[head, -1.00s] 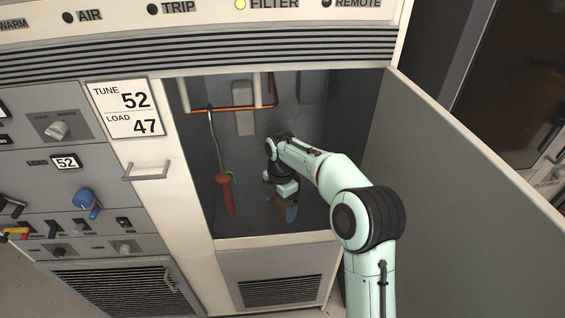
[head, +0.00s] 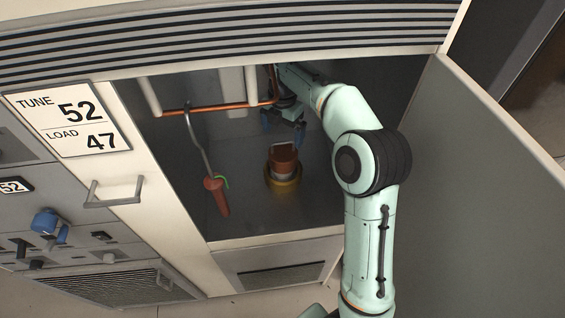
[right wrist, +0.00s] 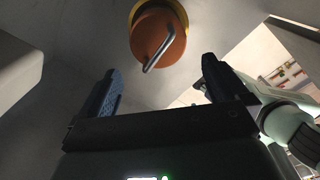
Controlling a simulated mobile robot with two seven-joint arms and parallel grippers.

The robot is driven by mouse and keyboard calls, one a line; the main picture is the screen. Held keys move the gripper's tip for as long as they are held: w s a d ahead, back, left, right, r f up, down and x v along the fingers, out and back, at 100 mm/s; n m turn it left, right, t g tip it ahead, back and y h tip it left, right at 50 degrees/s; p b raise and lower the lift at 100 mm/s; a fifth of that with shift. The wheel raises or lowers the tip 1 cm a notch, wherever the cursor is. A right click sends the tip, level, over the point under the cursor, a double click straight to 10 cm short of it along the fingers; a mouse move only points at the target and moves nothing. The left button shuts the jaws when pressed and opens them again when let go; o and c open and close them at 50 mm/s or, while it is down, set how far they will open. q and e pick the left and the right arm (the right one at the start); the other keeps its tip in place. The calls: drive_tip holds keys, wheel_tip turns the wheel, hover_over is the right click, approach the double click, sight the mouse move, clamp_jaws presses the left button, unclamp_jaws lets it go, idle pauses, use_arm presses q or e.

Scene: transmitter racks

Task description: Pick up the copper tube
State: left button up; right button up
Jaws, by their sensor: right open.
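The copper tube (head: 284,160) is a squat copper-coloured cylinder with a metal loop handle on top. It stands upright in a yellow ring base (head: 284,183) on the cabinet floor. In the right wrist view the tube (right wrist: 155,38) shows at the top centre, beyond the fingertips, with its handle towards me. My right gripper (head: 283,127) is inside the cabinet, behind and above the tube in the head view. Its blue-tipped fingers are apart and empty in the right wrist view (right wrist: 160,72). It looks clear of the tube. My left gripper is not in view.
A copper rail (head: 225,107) crosses the upper cabinet. A hooked rod with a red handle (head: 216,196) hangs from it, left of the tube. The open door (head: 470,170) stands to the right of my arm. The cabinet floor around the tube is mostly clear.

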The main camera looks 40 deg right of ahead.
sight(282, 152)
wheel_tip(282, 152, down, 3)
drive_tip(key=shift+s+f, duration=0.1)
drive_tip(key=shift+s, duration=0.05)
drive_tip(key=shift+w+f, duration=0.2)
drive_tip(key=shift+f, duration=0.25)
wheel_tip(282, 152, down, 5)
drive_tip(key=shift+w+d+b, duration=0.1)
drive_tip(key=shift+b, duration=0.45)
drive_tip(key=c, duration=1.7)
drive_tip(key=shift+w+r, duration=0.1)
drive_tip(key=shift+r, duration=0.15)
